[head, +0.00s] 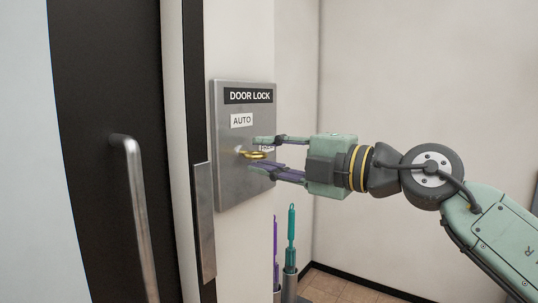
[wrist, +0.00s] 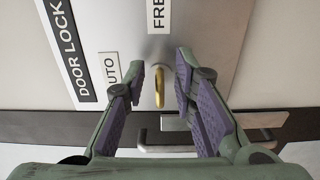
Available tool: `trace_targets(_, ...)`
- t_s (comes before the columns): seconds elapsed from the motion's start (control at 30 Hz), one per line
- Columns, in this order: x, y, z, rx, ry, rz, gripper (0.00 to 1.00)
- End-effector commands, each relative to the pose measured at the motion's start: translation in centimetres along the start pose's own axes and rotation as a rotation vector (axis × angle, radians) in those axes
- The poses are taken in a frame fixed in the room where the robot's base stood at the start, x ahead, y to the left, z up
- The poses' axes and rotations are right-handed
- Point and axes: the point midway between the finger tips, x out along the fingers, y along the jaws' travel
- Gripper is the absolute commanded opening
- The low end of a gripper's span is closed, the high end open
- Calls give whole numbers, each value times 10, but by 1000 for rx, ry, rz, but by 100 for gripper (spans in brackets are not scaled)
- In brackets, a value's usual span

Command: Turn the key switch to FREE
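The door lock panel (head: 228,180) is a grey metal plate on the wall, labelled DOOR LOCK. A gold key (head: 252,154) sticks out of the middle of the panel and also shows in the wrist view (wrist: 159,88). My gripper (head: 262,155) is open in front of the panel. Its two fingers stand on either side of the key, with visible gaps to it in the wrist view (wrist: 159,70).
Left of the panel is a dark door with a metal handle (head: 134,205) and a metal plate (head: 204,222) on its frame. Below the panel, umbrellas (head: 291,240) stand in a holder (head: 289,287). The wall at right is bare.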

Motion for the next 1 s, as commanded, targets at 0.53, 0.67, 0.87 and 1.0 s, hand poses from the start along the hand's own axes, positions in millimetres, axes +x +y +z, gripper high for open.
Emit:
trace_targets(0.53,-37,0,1,1,-4,4,27)
trace_targets(0.67,-66,0,1,0,-5,4,27)
trace_targets(0.87,-102,0,1,1,-2,2,27)
trace_targets(1.0,-116,0,0,0,-1,2,27)
